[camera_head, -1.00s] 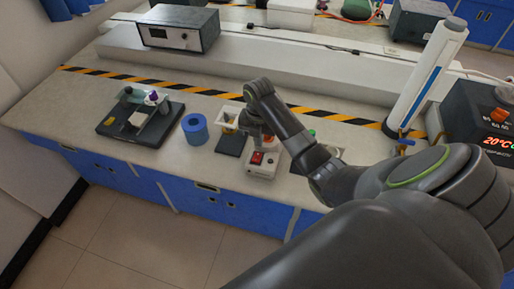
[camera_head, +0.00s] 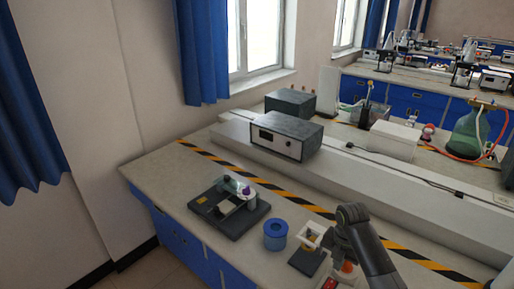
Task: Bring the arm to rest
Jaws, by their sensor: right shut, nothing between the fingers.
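My right arm comes in from the bottom right and bends at its wrist over the bench. My right gripper (camera_head: 337,247) points down and is shut and empty, with its fingertips partly hidden. It is beside a small white frame-like holder (camera_head: 311,233) and above a small device with an orange-red top (camera_head: 347,267), which the lower picture edge partly cuts off. I cannot tell if it touches the device. My left gripper is not in view.
A blue ring-shaped roll (camera_head: 275,236) and a black platform device (camera_head: 229,207) stand left of the gripper on the bench (camera_head: 165,175). A dark flat block (camera_head: 307,261) is close to the gripper. A grey instrument box (camera_head: 287,136) stands on the raised shelf behind.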

